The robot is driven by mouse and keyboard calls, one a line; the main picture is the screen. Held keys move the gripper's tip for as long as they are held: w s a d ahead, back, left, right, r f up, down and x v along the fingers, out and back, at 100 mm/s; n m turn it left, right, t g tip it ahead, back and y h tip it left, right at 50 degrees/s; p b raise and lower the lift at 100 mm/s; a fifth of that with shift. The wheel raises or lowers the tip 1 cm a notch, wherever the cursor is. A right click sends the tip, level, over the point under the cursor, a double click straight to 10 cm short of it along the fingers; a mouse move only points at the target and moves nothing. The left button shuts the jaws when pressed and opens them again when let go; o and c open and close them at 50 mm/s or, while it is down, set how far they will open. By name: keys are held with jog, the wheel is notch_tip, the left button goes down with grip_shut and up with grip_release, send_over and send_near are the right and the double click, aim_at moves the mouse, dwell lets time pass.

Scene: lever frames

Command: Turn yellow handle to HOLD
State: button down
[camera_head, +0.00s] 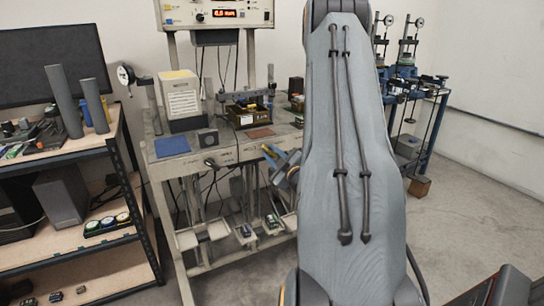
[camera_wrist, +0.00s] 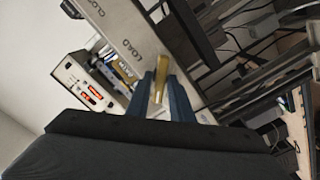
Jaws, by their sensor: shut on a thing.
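The yellow handle (camera_wrist: 160,78) shows in the wrist view between the two blue fingers of my gripper (camera_wrist: 160,70), which is shut on it. Behind it is a pale panel (camera_wrist: 128,28) with printed labels. LOAD is legible on it near the handle, and part of a word starting CLO is at the top edge. I cannot read a HOLD label clearly. The handle's pivot is hidden.
The workbench (camera_head: 222,157) carries a blue mat (camera_head: 172,146), a labelled pale box (camera_head: 181,97) and a dark fixture (camera_head: 249,114). A display unit (camera_head: 215,14) stands above it. A loaded shelf (camera_head: 115,141) stands at left. My arm hides the bench's right part.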

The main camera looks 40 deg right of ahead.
dwell(0.5)
jog(key=c, duration=1.8)
grip_release()
jog(key=shift+o, duration=0.2)
jog(key=shift+s, duration=0.15)
jog(key=b+v, duration=0.1)
jog(key=v, duration=0.6)
jog(key=shift+s, duration=0.3)
jog(key=shift+w+a, duration=0.1)
jog(key=shift+a, duration=0.05)
